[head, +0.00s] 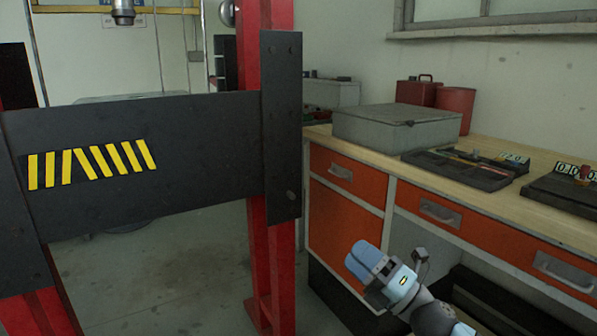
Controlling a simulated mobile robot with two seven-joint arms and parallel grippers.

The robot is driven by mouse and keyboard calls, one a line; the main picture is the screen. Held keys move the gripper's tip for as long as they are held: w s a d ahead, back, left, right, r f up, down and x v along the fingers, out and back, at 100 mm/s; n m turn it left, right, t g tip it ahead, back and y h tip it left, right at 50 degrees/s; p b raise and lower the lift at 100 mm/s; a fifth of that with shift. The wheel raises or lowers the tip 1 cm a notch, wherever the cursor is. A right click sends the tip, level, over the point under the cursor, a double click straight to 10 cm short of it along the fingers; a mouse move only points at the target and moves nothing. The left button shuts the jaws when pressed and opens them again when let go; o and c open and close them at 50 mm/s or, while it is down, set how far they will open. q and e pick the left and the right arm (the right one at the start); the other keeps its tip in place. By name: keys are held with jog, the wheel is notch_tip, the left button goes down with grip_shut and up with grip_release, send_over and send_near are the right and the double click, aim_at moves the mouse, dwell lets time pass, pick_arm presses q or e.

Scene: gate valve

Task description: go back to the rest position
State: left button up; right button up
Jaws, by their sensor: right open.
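My right gripper (361,258) is in the lower right part of the head view, its pale blue fingers pointing up and to the left. It is open, with nothing seen between its fingers. It appears in front of the workbench's orange drawers, apart from the bench top. My right forearm runs down to the bottom edge. My left gripper and arm are not in view. No gate valve can be made out.
A dark plate with yellow stripes (200,150) spans red posts (272,255) on the left. A wooden workbench (480,198) with orange drawers (343,215) fills the right, carrying a grey case (395,126), red containers (455,108) and tool trays (465,168). Floor shows below the plate.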

jog(key=s+f+m+t+h, duration=0.2)
jog(key=s+f+m+h, duration=0.25)
jog(key=s+m, duration=0.85)
jog(key=s+f+m+t+h, duration=0.2)
jog(key=s+f+m+h, duration=0.25)
jog(key=s+m, duration=0.9)
pick_arm(q)
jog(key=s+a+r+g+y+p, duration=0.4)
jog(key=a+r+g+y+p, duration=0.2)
jog(key=p, duration=3.2)
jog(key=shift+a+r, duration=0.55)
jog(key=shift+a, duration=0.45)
pick_arm(e)
jog(key=d+r+m+g+h, duration=0.3)
jog(key=d+r+g+h, duration=0.3)
jog(key=d+r, duration=0.1)
jog(key=shift+s+d+m+g, duration=0.3)
jog(key=shift+d+m+g, duration=0.1)
jog(key=shift+d, duration=0.35)
